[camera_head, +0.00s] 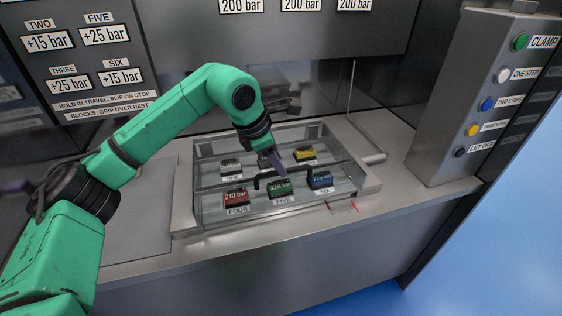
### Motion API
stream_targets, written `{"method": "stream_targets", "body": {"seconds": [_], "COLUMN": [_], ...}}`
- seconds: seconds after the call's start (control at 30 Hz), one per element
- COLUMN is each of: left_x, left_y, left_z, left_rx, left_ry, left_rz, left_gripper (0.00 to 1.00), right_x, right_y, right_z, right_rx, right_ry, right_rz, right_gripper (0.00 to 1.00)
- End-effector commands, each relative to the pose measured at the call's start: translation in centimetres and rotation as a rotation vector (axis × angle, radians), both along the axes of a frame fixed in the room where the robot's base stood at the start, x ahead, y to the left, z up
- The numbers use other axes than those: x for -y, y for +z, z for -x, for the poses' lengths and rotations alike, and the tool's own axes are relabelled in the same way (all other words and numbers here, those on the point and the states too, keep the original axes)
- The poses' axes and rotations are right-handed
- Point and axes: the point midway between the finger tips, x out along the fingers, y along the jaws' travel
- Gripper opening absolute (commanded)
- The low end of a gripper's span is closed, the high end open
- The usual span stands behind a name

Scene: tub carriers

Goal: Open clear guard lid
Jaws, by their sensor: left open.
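The clear guard lid (222,182) lies flat over a bay of coloured blocks on the metal counter, and it looks closed. Its black handle (258,180) runs across the middle of the lid. My left gripper (281,171) comes down from above with its purple-grey fingers at the handle. It is open. I cannot tell whether the fingers touch the handle or straddle it; they hide part of it. My right gripper is not in view.
Under the lid are red (236,196), green (280,188), blue (320,179) and yellow (304,153) blocks, among others. A grey button panel (462,100) stands at the right. The counter's left part (135,225) is bare. Labelled panels rise behind.

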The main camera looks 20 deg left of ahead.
Motion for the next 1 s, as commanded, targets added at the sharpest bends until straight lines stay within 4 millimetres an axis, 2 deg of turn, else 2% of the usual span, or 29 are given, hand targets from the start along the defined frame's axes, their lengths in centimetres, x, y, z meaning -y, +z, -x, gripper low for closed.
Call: {"method": "stream_targets", "body": {"seconds": [0.17,0.4,0.43,0.53,0.57,1.0], "left_x": [0.5,0.6,0.6,0.6,0.6,0.6], "left_y": [-2.0,-2.3,-2.3,-2.2,-2.2,-2.2], "left_z": [-0.8,-0.9,-0.9,-0.9,-0.9,-0.9], "left_rx": [0.000,0.001,0.001,0.001,0.001,0.001], "left_ry": [-0.001,-0.001,0.000,0.000,0.000,0.000], "left_rz": [0.001,0.000,0.001,0.002,0.002,0.002], "left_gripper": [0.47,0.47,0.43,0.05,0.00,0.00], "right_x": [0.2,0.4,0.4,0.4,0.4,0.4], "right_y": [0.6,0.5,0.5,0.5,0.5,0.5], "right_z": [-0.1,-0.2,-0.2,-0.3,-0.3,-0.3], "right_rx": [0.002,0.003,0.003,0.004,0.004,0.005], "right_ry": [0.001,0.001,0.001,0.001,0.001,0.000], "right_rz": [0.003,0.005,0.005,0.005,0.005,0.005], "right_gripper": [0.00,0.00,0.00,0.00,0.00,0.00]}}
